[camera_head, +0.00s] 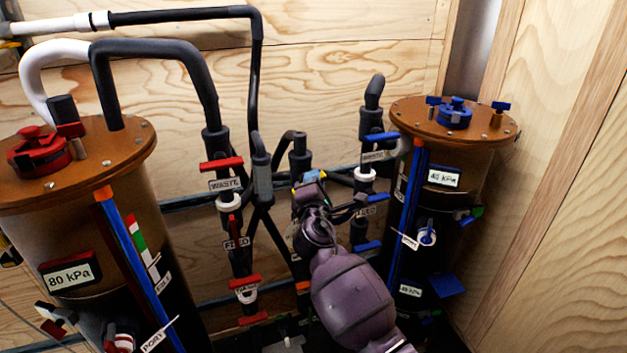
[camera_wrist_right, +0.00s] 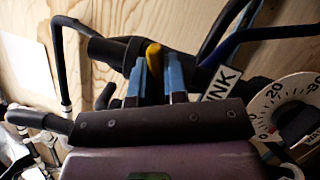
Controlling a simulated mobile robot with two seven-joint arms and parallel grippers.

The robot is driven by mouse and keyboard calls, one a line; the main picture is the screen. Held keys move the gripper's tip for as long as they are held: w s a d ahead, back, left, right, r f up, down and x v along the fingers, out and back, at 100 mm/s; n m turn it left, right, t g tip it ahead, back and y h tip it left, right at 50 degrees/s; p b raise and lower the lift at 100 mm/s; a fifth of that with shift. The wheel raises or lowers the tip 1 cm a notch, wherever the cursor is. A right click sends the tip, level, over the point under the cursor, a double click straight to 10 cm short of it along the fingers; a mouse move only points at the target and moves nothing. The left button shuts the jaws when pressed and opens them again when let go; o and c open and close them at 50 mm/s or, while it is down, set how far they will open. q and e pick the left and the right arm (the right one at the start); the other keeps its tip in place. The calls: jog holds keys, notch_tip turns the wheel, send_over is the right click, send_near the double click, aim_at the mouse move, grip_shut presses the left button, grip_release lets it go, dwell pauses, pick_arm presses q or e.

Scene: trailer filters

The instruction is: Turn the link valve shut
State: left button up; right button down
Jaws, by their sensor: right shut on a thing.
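The link valve's yellow handle (camera_wrist_right: 153,56) shows in the right wrist view, on a dark pipe beside a white tag that reads "INK" (camera_wrist_right: 219,86), its first letter hidden. My right gripper (camera_wrist_right: 157,76) has its two blue fingers on either side of the handle and is shut on it. In the head view my right gripper (camera_head: 309,178) is at the pipes between the two tanks, seen from behind. My purple wrist hides most of the valve there. My left gripper is not in view.
A brown tank with red fittings (camera_head: 85,160) stands left, one with blue fittings (camera_head: 450,145) right. Red handles (camera_head: 221,164) and blue handles (camera_head: 381,137) stick out from the pipes close around my right arm. A dial gauge (camera_wrist_right: 285,105) sits right of my fingers.

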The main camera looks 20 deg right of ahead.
jog(key=m, duration=0.1)
jog(key=m+g+p, duration=0.1)
jog(key=m, duration=0.2)
jog(key=shift+f+g, duration=0.25)
jog(key=shift+g, duration=0.15)
jog(key=shift+m, duration=0.5)
jog(key=shift+f+p, duration=0.1)
jog(key=shift+p, duration=0.2)
jog(key=c, duration=1.2)
grip_release()
jog(key=shift+o, duration=0.2)
jog(key=shift+s, duration=0.1)
